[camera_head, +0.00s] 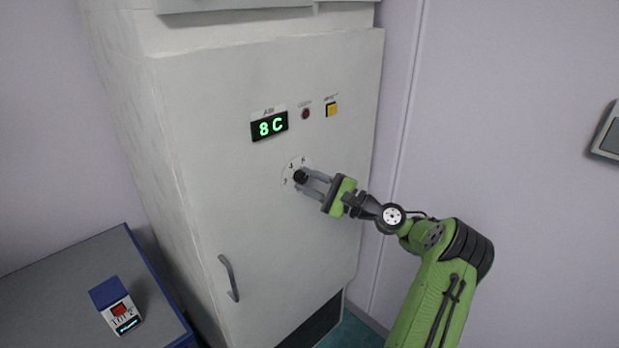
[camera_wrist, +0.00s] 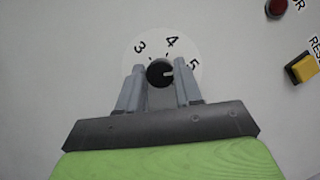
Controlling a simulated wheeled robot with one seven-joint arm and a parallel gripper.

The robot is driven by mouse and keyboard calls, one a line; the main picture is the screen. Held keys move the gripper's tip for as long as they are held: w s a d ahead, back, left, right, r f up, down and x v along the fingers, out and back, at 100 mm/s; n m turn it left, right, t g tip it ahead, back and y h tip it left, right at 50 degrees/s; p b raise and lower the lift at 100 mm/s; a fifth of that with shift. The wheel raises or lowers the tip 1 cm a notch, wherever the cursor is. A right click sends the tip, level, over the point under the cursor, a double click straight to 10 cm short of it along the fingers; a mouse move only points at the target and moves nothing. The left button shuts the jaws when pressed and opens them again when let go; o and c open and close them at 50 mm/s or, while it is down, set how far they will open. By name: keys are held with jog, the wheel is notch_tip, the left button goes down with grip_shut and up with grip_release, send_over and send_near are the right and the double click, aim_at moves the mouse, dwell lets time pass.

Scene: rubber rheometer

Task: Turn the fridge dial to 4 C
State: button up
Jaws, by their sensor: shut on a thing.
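The fridge dial is a black knob (camera_head: 300,176) on a white round scale on the fridge door (camera_head: 230,190). In the wrist view the knob (camera_wrist: 160,73) has a small white mark pointing right, roughly toward the 5. The numbers 3, 4 and 5 show around it, with 4 above the knob. My gripper (camera_head: 308,182) is at the dial, its two grey fingers shut on either side of the knob; they also show in the wrist view (camera_wrist: 160,84). The green display (camera_head: 269,126) reads 8C.
A red lamp or button (camera_head: 305,113) and a yellow button (camera_head: 332,109) sit above the dial. A door handle (camera_head: 229,278) is lower left. A small blue and white device (camera_head: 117,308) stands on the table (camera_head: 60,280) at left. A grey panel (camera_head: 608,135) is on the right wall.

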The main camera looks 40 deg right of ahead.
jog(key=n+g, duration=0.1)
jog(key=n, duration=0.2)
jog(key=n+g+p, duration=0.1)
jog(key=n, duration=0.2)
jog(key=shift+r+n+g, duration=0.15)
jog(key=shift+n+g, duration=0.15)
jog(key=n, duration=0.2)
jog(key=n+g+h, duration=0.1)
jog(key=n, duration=0.1)
jog(key=shift+r+n+g+b, duration=0.1)
jog(key=shift+n+g+b, duration=0.2)
jog(key=shift+n, duration=0.1)
jog(key=shift+h, duration=0.4)
jog(key=o, duration=1)
jog(key=p+v, duration=0.3)
jog(key=v, duration=1.2)
jog(key=shift+s+d+r, duration=0.1)
jog(key=shift+s+d, duration=0.15)
jog(key=shift+s, duration=0.05)
